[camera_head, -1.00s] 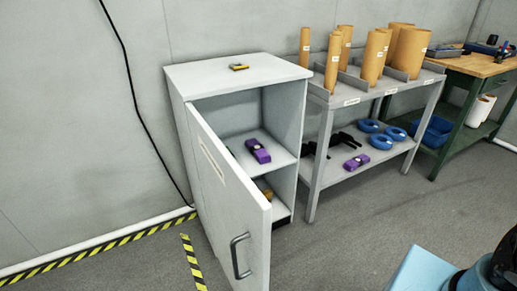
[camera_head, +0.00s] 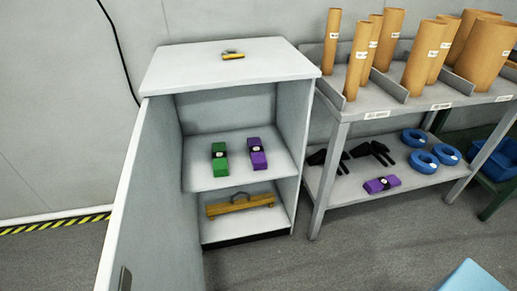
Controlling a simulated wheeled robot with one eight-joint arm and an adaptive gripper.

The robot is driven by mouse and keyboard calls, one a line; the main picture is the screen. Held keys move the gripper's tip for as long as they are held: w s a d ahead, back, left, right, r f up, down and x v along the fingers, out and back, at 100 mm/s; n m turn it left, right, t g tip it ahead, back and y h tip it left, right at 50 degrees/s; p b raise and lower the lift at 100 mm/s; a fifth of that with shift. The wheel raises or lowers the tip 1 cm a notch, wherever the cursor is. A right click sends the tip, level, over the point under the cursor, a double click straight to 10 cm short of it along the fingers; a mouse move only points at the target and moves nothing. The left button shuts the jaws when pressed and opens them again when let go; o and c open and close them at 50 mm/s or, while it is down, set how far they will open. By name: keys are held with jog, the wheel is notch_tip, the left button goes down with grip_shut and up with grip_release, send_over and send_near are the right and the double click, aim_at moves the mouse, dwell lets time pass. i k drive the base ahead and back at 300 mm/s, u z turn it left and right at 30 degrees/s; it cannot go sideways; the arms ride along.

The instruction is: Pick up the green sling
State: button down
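The green sling (camera_head: 219,160) is a folded green bundle with a dark band and a pale label. It lies on the middle shelf (camera_head: 205,182) of the grey cabinet (camera_head: 305,125), left of a purple sling (camera_head: 257,155) of the same shape, with a small gap between them. The cabinet door (camera_head: 150,200) stands open on the left. My gripper is not in view.
A yellow-brown bar with a handle (camera_head: 240,204) lies in the lower compartment. A small yellow object (camera_head: 232,55) lies on the cabinet top. The rack (camera_head: 340,200) at right holds cardboard tubes (camera_head: 425,58), blue rings (camera_head: 422,161) and another purple sling (camera_head: 382,184).

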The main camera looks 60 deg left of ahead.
aim_at(219, 153)
jog(key=i, duration=0.95)
jog(key=u, duration=3.4)
